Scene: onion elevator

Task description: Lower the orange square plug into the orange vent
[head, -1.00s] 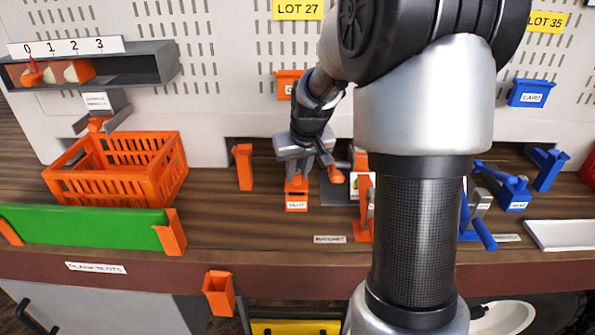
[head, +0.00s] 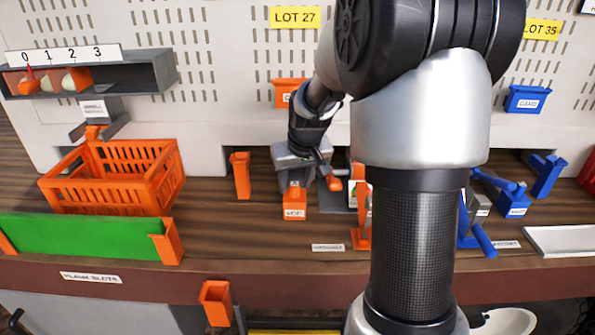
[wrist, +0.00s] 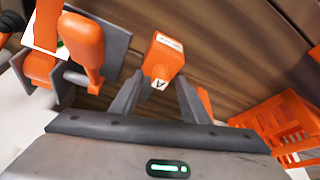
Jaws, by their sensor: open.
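The orange vent (head: 294,212), a small box with a white front label, stands on the bench below my gripper (head: 303,176). In the wrist view my gripper (wrist: 158,82) has its two grey fingers apart. An orange block (wrist: 165,52) with a white side label and an "A" on its near face shows at the fingertips. I cannot tell where the orange plug ends and the vent begins, or whether the fingers touch it. No gap between plug and vent shows.
An orange post (head: 241,176) stands left of the vent. A grey fixture with an orange-handled lever (wrist: 84,45) is close beside my gripper. An orange crate (head: 112,178) and a green panel (head: 80,238) lie further left. Blue fixtures (head: 515,205) stand right.

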